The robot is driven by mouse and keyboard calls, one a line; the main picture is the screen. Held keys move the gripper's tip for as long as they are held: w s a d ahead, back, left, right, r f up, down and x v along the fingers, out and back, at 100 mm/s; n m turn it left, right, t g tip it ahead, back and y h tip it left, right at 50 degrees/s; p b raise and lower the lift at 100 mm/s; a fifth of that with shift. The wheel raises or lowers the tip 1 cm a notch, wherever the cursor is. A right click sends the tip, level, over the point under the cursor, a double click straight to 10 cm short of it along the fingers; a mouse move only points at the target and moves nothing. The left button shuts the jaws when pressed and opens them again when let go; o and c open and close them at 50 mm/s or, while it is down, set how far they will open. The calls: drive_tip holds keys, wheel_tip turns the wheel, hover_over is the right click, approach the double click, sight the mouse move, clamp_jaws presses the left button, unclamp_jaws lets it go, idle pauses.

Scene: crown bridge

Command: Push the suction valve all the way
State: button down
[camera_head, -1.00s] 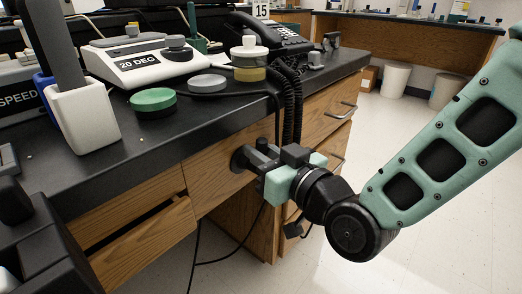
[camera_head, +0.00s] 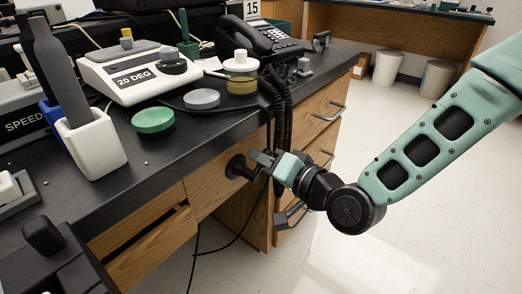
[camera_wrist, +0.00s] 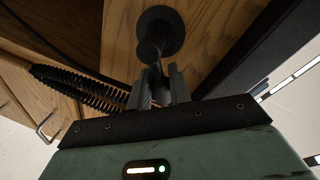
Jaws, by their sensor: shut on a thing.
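The suction valve (camera_head: 236,167) is a black round fitting on the wooden front under the counter edge, with a stem pointing outward. In the wrist view the valve's round base (camera_wrist: 160,28) is at top centre, with a dark stem and narrow handle running down toward my fingers. My gripper (camera_head: 262,160) is at the outer end of the valve, coming from the right. In the wrist view my gripper (camera_wrist: 160,88) has its two grey fingers on either side of the handle, closed on it. The fingertips partly hide the handle's lower end.
Black coiled cords (camera_head: 278,115) hang just behind my gripper; they also show in the wrist view (camera_wrist: 85,92). The black counter (camera_head: 165,165) overhangs the drawers, holding a white scale (camera_head: 135,75), a telephone (camera_head: 258,42) and a white holder (camera_head: 92,145).

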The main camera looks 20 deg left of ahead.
drive_tip(key=m, duration=0.1)
drive_tip(key=m+p, duration=0.1)
drive_tip(key=f+m+p, duration=0.1)
drive_tip(key=shift+w+d+m+g, duration=0.2)
drive_tip(key=shift+w+m+g, duration=0.1)
drive_tip(key=shift+g, duration=0.1)
drive_tip(key=shift+f+m+g+p, duration=0.3)
drive_tip(key=shift+f+m+p, duration=0.2)
drive_tip(key=shift+m+p, duration=0.4)
drive_tip(key=c, duration=1.3)
unclamp_jaws()
drive_tip(key=shift+c, duration=0.2)
